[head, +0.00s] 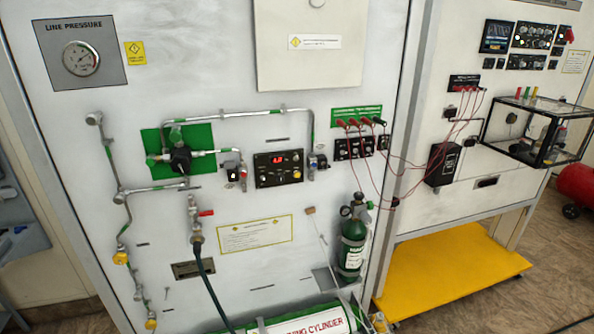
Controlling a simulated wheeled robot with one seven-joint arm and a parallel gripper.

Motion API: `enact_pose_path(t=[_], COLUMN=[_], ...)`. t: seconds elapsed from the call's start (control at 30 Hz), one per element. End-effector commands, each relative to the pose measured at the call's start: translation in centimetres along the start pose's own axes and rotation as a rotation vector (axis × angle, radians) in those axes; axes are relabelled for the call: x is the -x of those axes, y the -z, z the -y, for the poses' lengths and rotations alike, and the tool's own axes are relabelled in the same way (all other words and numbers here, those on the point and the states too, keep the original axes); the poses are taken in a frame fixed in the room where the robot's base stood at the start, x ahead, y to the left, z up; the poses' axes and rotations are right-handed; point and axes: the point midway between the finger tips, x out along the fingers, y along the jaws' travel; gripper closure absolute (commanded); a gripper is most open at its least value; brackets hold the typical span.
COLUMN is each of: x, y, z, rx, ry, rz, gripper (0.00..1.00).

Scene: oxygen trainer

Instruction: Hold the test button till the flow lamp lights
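A small black control panel (279,168) is mounted near the middle of the white trainer board (150,60). It has a lit red display (278,159) and several small knobs or buttons at its right side. Its labels are too small to read, so I cannot tell which part is the test button or the flow lamp. A small orange spot (296,174) shows at the panel's lower right; I cannot tell if it is lit. My gripper is not in view, and nothing covers the panel.
Pipes and a grey-black fitting (317,162) flank the panel. Below hang a green gas cylinder (352,248) and a red-handled valve (195,213) with a hose. Red leads (375,150) droop to the right across the gap between boards. A yellow platform (450,268) stands low at right.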

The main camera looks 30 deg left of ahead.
Motion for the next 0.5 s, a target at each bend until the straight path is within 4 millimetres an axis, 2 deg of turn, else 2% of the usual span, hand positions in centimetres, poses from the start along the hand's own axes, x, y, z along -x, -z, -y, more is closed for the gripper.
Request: enact_pose_path(t=[0.03, 0.17, 0.2, 0.5], x=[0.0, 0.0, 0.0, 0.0], y=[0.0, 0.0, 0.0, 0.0], z=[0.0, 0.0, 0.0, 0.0], rx=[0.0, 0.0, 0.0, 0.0], ry=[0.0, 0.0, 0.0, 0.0], rz=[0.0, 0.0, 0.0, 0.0], gripper=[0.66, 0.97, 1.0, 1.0])
